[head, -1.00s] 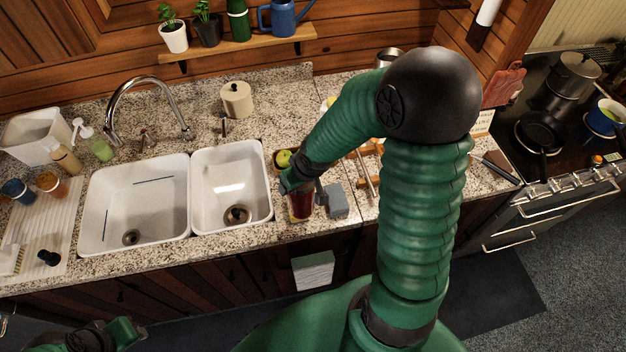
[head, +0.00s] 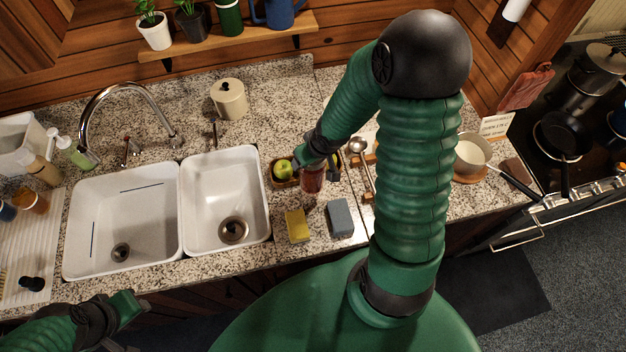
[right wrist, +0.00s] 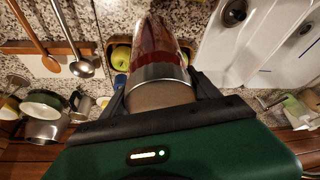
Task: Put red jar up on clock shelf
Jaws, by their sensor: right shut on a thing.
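The red jar (head: 312,181), dark red with a metal band at one end, is held in my right gripper (head: 318,166) above the counter, right of the small sink basin. In the right wrist view the jar (right wrist: 157,50) sits between the fingers, its banded end toward the palm. My left gripper (head: 138,305) is low at the left, away from the jar, and its finger opening is unclear. A wooden wall shelf (head: 225,42) with plants shows at the top. No clock is visible in either current view.
A yellow sponge (head: 297,225) and a blue-grey block (head: 340,218) lie at the counter front. Green apples (head: 283,168) sit in a tray beside the jar. A lidded cream pot (head: 229,98) stands behind the sink, and a saucepan (head: 472,155) stands at the right.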

